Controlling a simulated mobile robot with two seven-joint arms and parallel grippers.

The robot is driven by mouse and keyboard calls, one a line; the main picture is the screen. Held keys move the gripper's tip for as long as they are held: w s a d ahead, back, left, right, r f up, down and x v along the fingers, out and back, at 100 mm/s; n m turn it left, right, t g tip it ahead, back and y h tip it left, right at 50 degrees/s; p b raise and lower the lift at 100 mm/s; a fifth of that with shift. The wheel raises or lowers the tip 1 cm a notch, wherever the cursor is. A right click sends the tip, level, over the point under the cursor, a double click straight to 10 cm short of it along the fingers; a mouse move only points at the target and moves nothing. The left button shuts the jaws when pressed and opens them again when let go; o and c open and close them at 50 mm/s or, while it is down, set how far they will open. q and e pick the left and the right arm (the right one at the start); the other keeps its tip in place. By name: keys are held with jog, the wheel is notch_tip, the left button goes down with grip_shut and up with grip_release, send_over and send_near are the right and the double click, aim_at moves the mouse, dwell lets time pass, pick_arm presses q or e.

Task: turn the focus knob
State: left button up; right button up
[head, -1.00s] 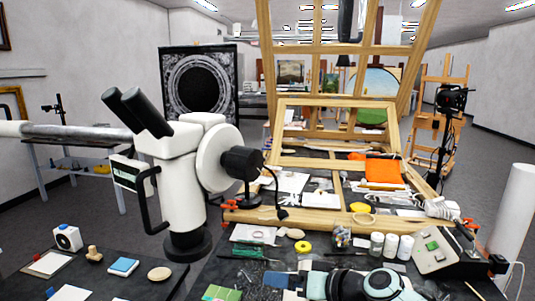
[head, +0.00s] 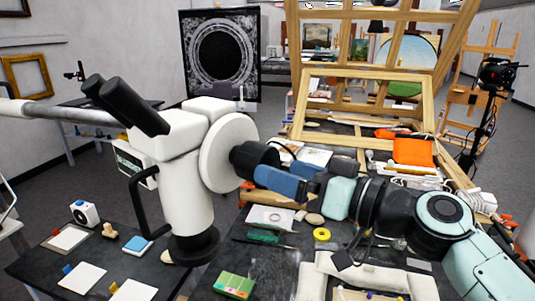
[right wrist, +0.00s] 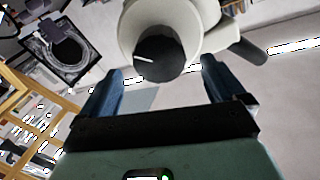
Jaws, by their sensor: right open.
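The white microscope (head: 185,165) with black eyepieces stands at the left of centre in the head view. Its black focus knob (head: 252,158) sticks out from a round white housing on its right side. In the right wrist view the knob (right wrist: 165,62) faces me and has a short white line on it. My right gripper (head: 270,178) has blue fingers and is at the knob. In the right wrist view the open fingers (right wrist: 162,70) lie to either side of the knob, with gaps visible. Whether the fingertips overlap the knob in depth is unclear. My left gripper is not in view.
A dark table with paper notes (head: 82,278), a blue-topped block (head: 137,245) and a green box (head: 234,284) lies below. A horizontal bar (head: 60,112) runs left from the microscope.

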aim_at(252, 161)
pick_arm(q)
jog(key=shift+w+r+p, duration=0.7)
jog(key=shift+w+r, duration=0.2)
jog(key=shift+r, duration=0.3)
pick_arm(e)
jog(key=x, duration=0.4)
jog(key=shift+w+a, duration=0.25)
jog(key=shift+w, duration=0.05)
jog(key=shift+s, duration=0.1)
jog(key=c, duration=1)
jog(key=shift+c, duration=0.2)
